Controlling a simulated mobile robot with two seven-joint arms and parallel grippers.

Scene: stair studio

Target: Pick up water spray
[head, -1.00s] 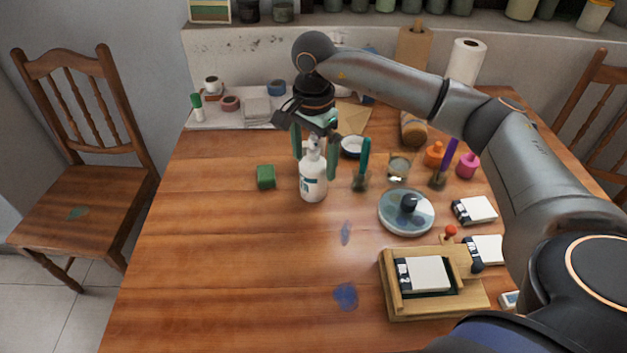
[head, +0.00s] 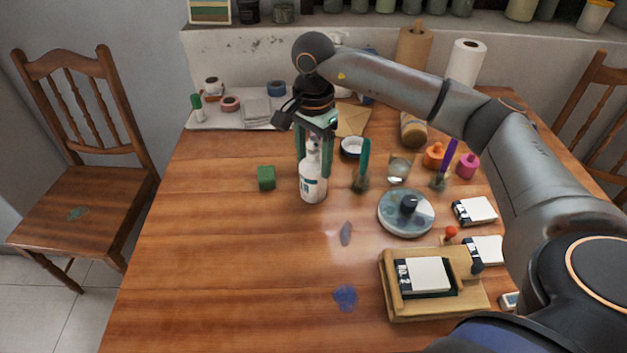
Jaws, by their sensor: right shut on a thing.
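The water spray is a white bottle (head: 312,187) with a label and a pump head, standing upright on the wooden table. My right gripper (head: 314,160) reaches down from above and is shut on the bottle's upper part, with one green finger on each side. The fingers and wrist hide part of the bottle's head. The bottle's base appears to be on the table. My left gripper is not in the head view.
A green block (head: 266,178) lies left of the bottle. A brush in a small holder (head: 361,182), a glass (head: 398,168) and a round disc (head: 406,222) stand to the right. A wooden frame (head: 392,292) is at front right. The table's left and front-left are clear.

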